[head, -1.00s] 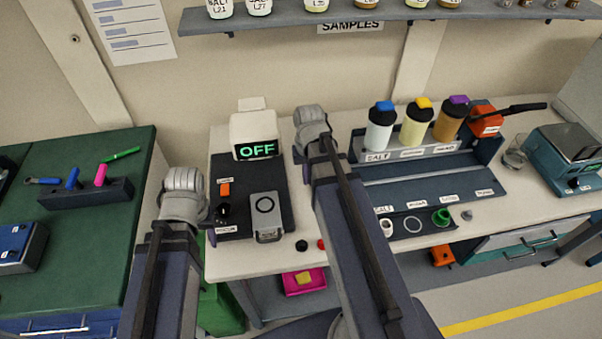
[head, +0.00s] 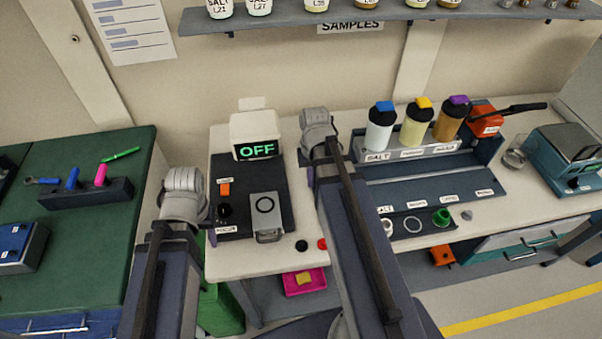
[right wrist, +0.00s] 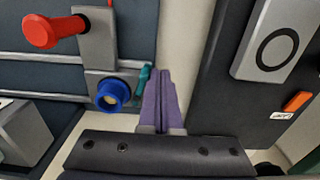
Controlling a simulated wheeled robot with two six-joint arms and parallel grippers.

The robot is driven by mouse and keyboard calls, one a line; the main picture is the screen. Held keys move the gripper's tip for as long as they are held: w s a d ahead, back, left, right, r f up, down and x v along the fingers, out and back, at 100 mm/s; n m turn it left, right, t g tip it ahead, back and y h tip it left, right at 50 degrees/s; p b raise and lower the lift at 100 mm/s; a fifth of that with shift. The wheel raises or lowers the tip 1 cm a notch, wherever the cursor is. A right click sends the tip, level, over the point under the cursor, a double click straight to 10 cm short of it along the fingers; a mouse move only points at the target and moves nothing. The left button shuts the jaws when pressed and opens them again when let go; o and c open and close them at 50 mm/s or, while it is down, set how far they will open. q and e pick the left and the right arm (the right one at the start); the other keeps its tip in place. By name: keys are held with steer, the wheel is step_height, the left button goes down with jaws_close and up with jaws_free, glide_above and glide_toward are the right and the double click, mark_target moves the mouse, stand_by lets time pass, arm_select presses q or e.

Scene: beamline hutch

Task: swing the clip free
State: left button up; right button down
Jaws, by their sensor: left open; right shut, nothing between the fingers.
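A small teal piece (right wrist: 143,82), which may be the clip, stands beside a blue ring (right wrist: 112,95) on a grey bracket (right wrist: 97,50) in the right wrist view. A red knob (right wrist: 42,32) sticks out from the bracket. My right gripper (right wrist: 160,92) is shut and empty, its purple fingers just right of the teal piece; I cannot tell whether they touch. In the head view my right arm hides the bracket. My left gripper (head: 212,237) is open and mostly hidden behind its own wrist, near the front left corner of the dark instrument base.
The instrument (head: 254,136) reads OFF; its base bears an orange switch (head: 224,189) and a grey plate (head: 265,213). A rack with several bottles (head: 417,125) stands right of my right arm. A black knob (head: 301,245) and a red one (head: 322,243) are at the bench's front.

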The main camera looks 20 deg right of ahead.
steer(key=shift+s+d, duration=0.4)
steer(key=shift+d, duration=0.05)
arm_select(q)
step_height(320, 180, up, 7)
steer(key=p, duration=0.7)
arm_select(e)
step_height(320, 180, up, 7)
steer(key=a, duration=0.1)
steer(key=shift+w+a, duration=0.15)
arm_select(q)
steer(key=shift+f+b, duration=0.6)
arm_select(e)
steer(key=s+a+n, duration=0.3)
steer(key=a, duration=0.7)
steer(key=s+a+f+n+h, duration=0.1)
steer(key=s+a+n, duration=0.2)
steer(key=a, duration=0.8)
steer(key=shift+n, duration=0.3)
